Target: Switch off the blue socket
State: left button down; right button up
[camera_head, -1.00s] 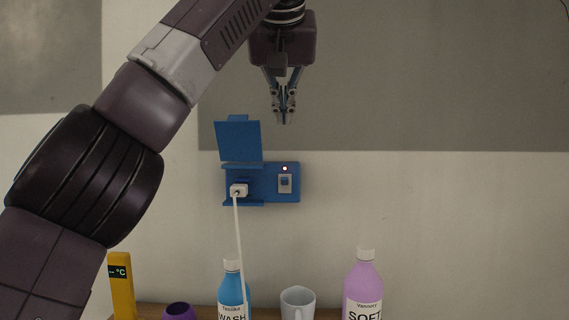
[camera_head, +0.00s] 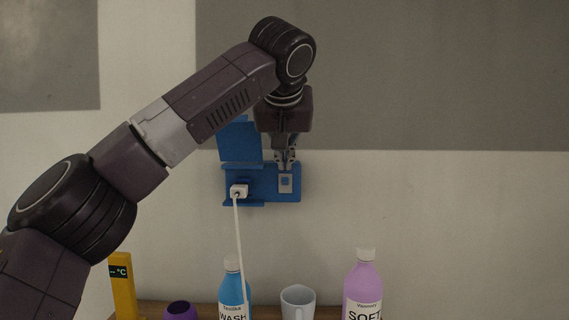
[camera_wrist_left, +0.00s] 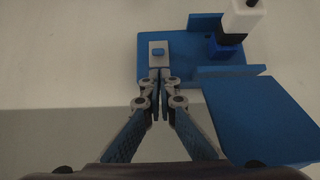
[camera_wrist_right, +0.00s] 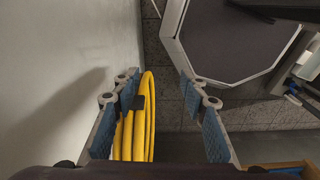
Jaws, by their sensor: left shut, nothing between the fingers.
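The blue socket (camera_head: 260,168) is fixed to the wall, with its hinged cover raised and a white plug (camera_head: 239,190) in its left part. My right gripper (camera_wrist_right: 158,78) is open, away from the socket.
A white cable hangs from the plug. Below are a blue bottle (camera_head: 233,289), a white mug (camera_head: 298,303), a pink bottle (camera_head: 364,290), a purple cup (camera_head: 180,311) and a yellow thermometer (camera_head: 122,286). A yellow coil (camera_wrist_right: 140,125) hangs by the right gripper's left finger.

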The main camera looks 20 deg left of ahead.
pick_arm(q)
jog(key=shift+s+f, duration=0.35)
jog(key=shift+d+f, duration=0.1)
jog(key=shift+f, duration=0.15)
